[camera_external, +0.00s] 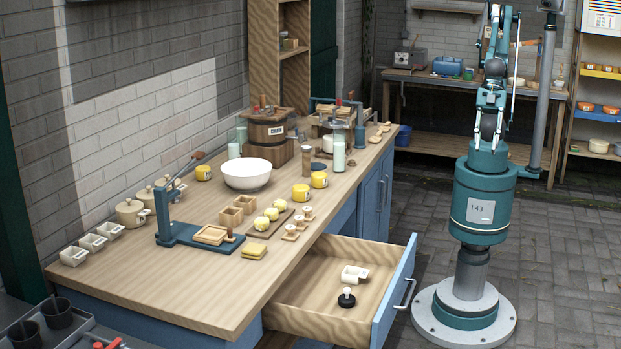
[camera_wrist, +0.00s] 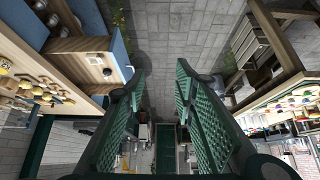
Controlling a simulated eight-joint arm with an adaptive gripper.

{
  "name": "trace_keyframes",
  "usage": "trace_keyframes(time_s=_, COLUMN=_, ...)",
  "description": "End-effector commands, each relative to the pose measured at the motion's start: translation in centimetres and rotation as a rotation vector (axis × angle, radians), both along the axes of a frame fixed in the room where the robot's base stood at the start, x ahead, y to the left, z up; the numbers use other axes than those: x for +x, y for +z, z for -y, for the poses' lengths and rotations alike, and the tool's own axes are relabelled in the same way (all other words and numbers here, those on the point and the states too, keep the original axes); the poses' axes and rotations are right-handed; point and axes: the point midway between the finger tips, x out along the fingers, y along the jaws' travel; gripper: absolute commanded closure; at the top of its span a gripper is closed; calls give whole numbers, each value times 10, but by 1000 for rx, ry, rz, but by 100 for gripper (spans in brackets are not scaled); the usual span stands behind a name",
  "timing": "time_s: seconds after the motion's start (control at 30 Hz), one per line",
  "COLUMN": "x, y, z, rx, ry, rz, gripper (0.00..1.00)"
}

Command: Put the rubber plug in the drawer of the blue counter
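The blue counter (camera_external: 372,200) has a wooden top, and its front drawer (camera_external: 300,308) stands pulled out. In the drawer lie a small black disc with a white knob (camera_external: 346,298), which may be the rubber plug, and a white cup-like piece with a handle (camera_external: 354,274). They lie apart from each other. The drawer's blue front also shows at the upper left of the wrist view (camera_wrist: 122,52). My gripper (camera_wrist: 160,78) is open and empty, its two green ridged fingers apart over bare paving. It is well away from the drawer, with my arm folded upright right of the counter.
The countertop holds a white bowl (camera_external: 247,174), a wooden churn (camera_external: 267,133), yellow mugs (camera_external: 301,194), a blue lever press (camera_external: 185,232), and several small wooden pieces and white cups. A workbench (camera_external: 470,85) stands behind.

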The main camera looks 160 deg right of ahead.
Motion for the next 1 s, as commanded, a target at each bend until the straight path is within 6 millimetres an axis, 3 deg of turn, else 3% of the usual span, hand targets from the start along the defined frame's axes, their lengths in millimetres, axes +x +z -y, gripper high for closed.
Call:
trace_keyframes(time_s=0.23, x=-16, y=-8, z=-5, rx=-5, ry=25, rz=8, gripper=72)
trace_keyframes(time_s=1.0, x=-16, y=-8, z=-6, rx=-6, ry=27, rz=9, gripper=72)
